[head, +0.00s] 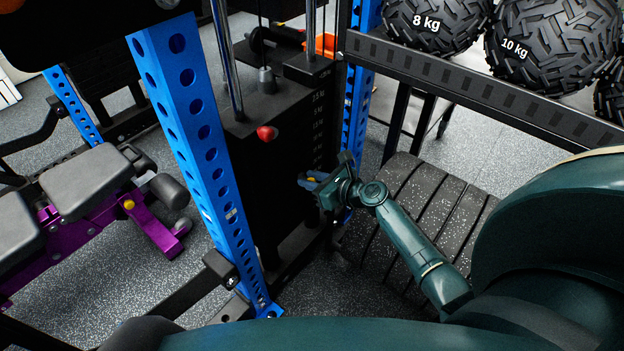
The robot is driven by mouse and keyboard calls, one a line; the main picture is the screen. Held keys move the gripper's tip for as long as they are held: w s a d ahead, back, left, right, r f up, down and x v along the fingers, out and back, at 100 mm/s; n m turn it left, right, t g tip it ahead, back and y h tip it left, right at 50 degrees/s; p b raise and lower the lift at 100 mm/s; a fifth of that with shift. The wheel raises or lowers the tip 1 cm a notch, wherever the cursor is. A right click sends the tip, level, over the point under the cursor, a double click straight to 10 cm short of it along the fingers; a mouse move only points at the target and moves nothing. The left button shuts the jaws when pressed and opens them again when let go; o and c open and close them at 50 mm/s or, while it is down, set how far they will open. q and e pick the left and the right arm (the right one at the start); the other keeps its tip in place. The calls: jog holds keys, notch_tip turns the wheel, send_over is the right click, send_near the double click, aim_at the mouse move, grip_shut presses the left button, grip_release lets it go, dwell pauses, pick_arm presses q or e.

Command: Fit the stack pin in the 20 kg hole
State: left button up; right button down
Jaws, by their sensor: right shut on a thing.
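The weight stack (288,140) is a tall black block behind a blue upright, with a column of small pale number labels down its right part. I cannot make out the 20 kg label or its hole. My right gripper (316,181) is at the lower right of the stack, just below the labels. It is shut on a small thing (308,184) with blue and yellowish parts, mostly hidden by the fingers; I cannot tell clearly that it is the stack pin. A red knob (267,133) shows at the stack's upper front. My left gripper is not in view.
Blue perforated uprights stand left (192,120) and right (358,90) of the stack. A black rack rail (470,88) carries tyre-tread balls marked 8 kg (425,22) and 10 kg (530,45). Dark slatted plates (410,185) lie below. A purple-framed bench (85,185) stands left.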

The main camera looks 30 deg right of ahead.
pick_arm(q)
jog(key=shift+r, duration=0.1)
pick_arm(e)
jog(key=shift+r, duration=0.1)
jog(key=c, duration=1.1)
grip_release()
jog(key=shift+c, duration=0.2)
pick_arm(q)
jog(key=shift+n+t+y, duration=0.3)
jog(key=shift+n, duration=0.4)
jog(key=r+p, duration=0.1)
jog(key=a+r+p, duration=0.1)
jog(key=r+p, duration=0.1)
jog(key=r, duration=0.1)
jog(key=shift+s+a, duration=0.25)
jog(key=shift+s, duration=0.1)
pick_arm(e)
jog(key=v, duration=1.3)
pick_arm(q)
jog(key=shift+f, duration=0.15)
pick_arm(e)
jog(key=shift+d, duration=0.1)
